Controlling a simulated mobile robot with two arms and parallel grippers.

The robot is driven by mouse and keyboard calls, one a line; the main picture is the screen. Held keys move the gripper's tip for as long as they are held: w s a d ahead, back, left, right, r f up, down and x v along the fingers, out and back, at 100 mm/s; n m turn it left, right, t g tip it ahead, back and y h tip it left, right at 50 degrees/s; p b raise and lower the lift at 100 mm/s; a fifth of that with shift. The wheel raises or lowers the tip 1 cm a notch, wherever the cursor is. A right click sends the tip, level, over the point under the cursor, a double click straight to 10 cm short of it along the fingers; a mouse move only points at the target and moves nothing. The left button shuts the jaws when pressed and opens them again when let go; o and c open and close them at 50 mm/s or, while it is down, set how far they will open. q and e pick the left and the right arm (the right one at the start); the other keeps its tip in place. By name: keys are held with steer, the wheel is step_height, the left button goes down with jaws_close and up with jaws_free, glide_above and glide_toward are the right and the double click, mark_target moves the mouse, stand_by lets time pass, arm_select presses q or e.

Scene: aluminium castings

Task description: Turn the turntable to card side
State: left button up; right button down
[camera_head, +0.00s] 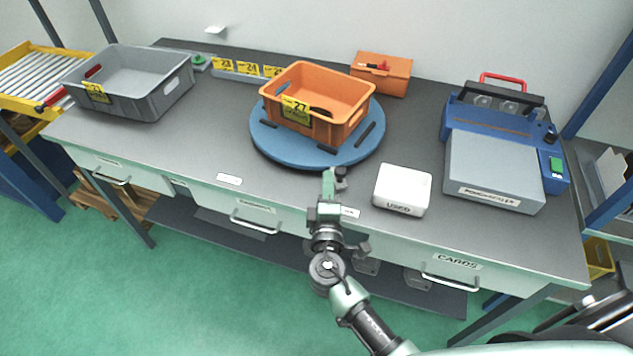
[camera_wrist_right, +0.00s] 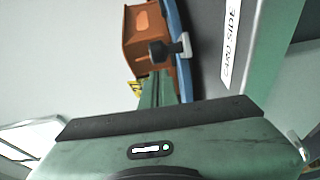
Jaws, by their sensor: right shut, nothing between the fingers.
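The blue round turntable (camera_head: 272,148) lies on the grey workbench. An orange crate (camera_head: 345,123) with a yellow card marked 27 (camera_head: 295,108) on its front stands on it. Dark blocks sit around the crate on the disc. My right gripper (camera_head: 334,180) is shut and empty at the turntable's front edge; I cannot tell if it touches. In the right wrist view the turntable edge (camera_wrist_right: 181,50) and the crate (camera_wrist_right: 140,32) lie beyond the fingers. A white label reading "CARD SIDE" (camera_wrist_right: 237,45) shows there on the bench. My left gripper is not in view.
A grey crate (camera_head: 135,102) stands at the left. Yellow number cards (camera_head: 247,69) and an orange box (camera_head: 397,78) are at the back. A white box marked USED (camera_head: 402,186) stands right of my gripper. A blue machine (camera_head: 495,160) takes up the right end.

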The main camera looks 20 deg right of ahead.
steer(key=shift+d+f, duration=0.1)
steer(key=shift+d, duration=0.1)
steer(key=shift+d, duration=0.35)
steer(key=d+y, duration=0.1)
steer(key=d, duration=0.2)
steer(key=d+n+y+b, duration=0.1)
steer(key=d, duration=0.3)
steer(key=shift+s+n+t, duration=0.2)
steer(key=shift+n+t, duration=0.1)
